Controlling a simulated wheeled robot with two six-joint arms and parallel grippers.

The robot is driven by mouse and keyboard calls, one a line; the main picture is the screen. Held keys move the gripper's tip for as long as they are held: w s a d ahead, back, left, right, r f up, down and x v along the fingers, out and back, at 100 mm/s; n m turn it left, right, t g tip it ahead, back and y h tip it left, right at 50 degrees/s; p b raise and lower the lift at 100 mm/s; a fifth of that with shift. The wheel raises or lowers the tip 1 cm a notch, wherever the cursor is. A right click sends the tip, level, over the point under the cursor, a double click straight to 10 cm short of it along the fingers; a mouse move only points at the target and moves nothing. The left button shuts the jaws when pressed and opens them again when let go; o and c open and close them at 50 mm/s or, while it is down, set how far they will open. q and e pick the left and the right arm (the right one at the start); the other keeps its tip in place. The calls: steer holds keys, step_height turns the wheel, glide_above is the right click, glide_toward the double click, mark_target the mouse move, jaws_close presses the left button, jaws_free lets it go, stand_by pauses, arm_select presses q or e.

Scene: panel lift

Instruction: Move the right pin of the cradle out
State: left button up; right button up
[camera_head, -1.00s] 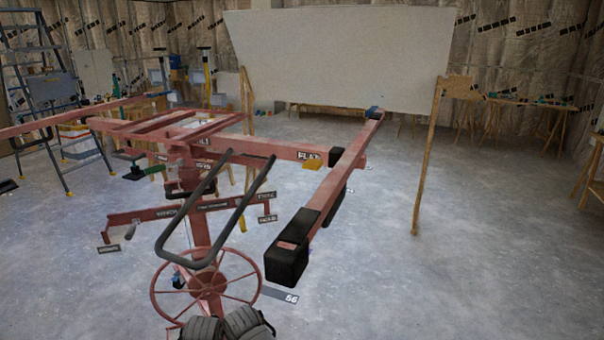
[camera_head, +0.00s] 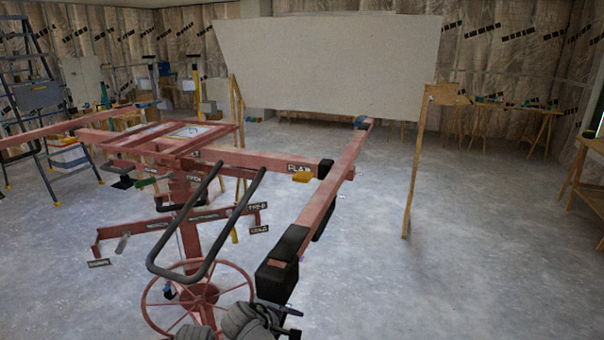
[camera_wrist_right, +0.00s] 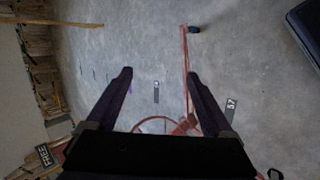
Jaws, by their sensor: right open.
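The cradle is the red steel frame of the panel lift. Its right crossbar (camera_head: 318,212) runs from a black-sleeved near end (camera_head: 278,275) to a blue-tipped far end (camera_head: 361,122). A yellow piece (camera_head: 302,177) sits under the FLAT label beside the black joint; I cannot tell whether it is the right pin. My right gripper (camera_wrist_right: 159,73) is open and empty in the right wrist view, with floor between its fingers. In the head view, grey and dark parts of my arm show at the bottom, below the crossbar's near end. My left gripper is not in view.
A red spoked handwheel (camera_head: 198,296) and a dark U-shaped handle (camera_head: 200,262) stand in front of the lift's column. A large pale panel (camera_head: 325,65) stands behind, near wooden posts. A ladder (camera_head: 40,95) is at left.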

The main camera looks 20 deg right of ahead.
steer(key=w+d+r+n+t+h+p, duration=0.1)
steer(key=w+d+r+n+t+h, duration=0.3)
steer(key=r, duration=0.5)
steer(key=n+t+h+p, duration=0.3)
steer(key=n+t, duration=0.6)
steer(key=n, duration=0.7)
glide_toward(302, 175)
steer(key=w+d, duration=0.1)
steer(key=w, duration=0.1)
steer(key=shift+s+d+p+x, duration=0.1)
steer(key=shift+p+x, duration=0.65)
steer(key=shift+x, duration=1.25)
steer(key=shift+s+d+p+x, duration=0.1)
steer(key=shift+p+x, duration=0.65)
steer(key=shift+x, duration=1.2)
steer(key=shift+r, duration=0.1)
jaws_close()
